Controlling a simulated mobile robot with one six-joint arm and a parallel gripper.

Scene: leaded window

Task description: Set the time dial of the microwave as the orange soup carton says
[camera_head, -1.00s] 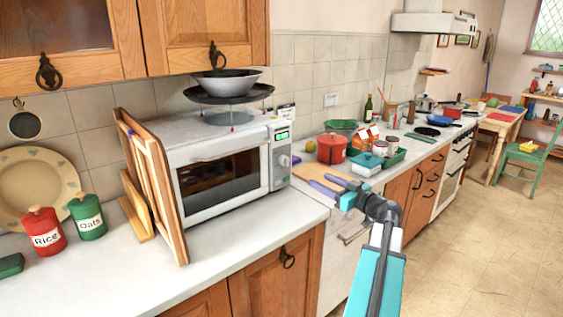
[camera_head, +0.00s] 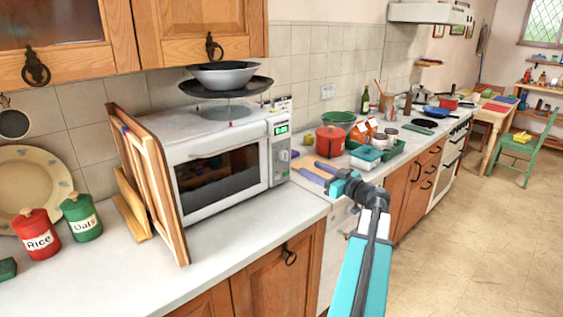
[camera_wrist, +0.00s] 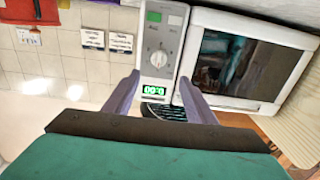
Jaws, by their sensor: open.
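The white microwave (camera_head: 220,140) stands on the counter with its door shut. Its control panel on the right carries a lit green display (camera_head: 281,129) and a grey dial (camera_head: 283,155). In the wrist view the panel appears upside down, with the dial (camera_wrist: 158,58) ahead between my fingers and the display (camera_wrist: 153,91) below it. My gripper (camera_head: 310,167) is open and empty, its purple fingers (camera_wrist: 159,80) pointing at the panel, apparently short of the dial. The orange soup carton (camera_head: 358,135) stands farther along the counter; its print is too small to read.
A red pot (camera_head: 331,140), a teal container (camera_head: 366,156) and jars stand beyond my gripper. The counter in front of the microwave (camera_head: 215,240) is clear.

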